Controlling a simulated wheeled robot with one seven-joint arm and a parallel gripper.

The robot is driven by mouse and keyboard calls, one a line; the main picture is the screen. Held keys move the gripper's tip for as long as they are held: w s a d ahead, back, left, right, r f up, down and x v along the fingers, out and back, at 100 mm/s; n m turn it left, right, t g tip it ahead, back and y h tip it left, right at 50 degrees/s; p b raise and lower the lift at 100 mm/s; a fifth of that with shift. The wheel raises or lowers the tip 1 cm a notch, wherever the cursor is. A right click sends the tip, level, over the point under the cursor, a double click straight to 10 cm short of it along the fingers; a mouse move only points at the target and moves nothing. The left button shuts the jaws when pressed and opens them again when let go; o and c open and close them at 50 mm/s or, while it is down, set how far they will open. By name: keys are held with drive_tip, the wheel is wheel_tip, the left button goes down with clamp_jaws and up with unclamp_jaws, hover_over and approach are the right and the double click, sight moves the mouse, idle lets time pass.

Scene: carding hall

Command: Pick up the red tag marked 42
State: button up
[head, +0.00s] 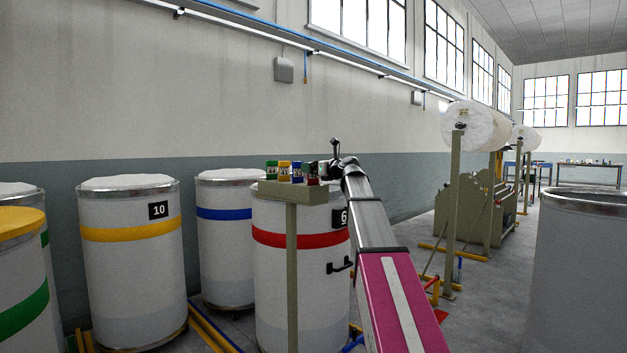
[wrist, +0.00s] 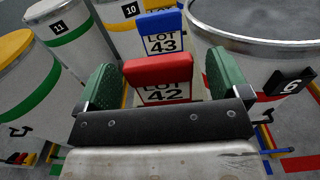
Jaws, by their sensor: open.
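The red tag marked LOT 42 (wrist: 161,72) stands upright in the wrist view, its lower edge hidden behind my gripper's dark bar. My gripper (wrist: 161,82) is open, with one green finger pad to each side of the tag and a gap on both sides. Nothing is held. In the head view the red tag (head: 313,173) is in a row of coloured tags on a small olive stand (head: 291,190). My gripper (head: 325,169) is at the right end of that row, partly hiding it.
A blue tag marked LOT 43 (wrist: 160,35) stands just beyond the red one. Green and yellow tags are farther left in the head view. A red-banded drum marked 6 (head: 300,270) stands close behind the stand; a yellow-banded drum marked 10 (head: 130,265) is to the left.

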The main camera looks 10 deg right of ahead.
drive_tip(key=c, duration=1)
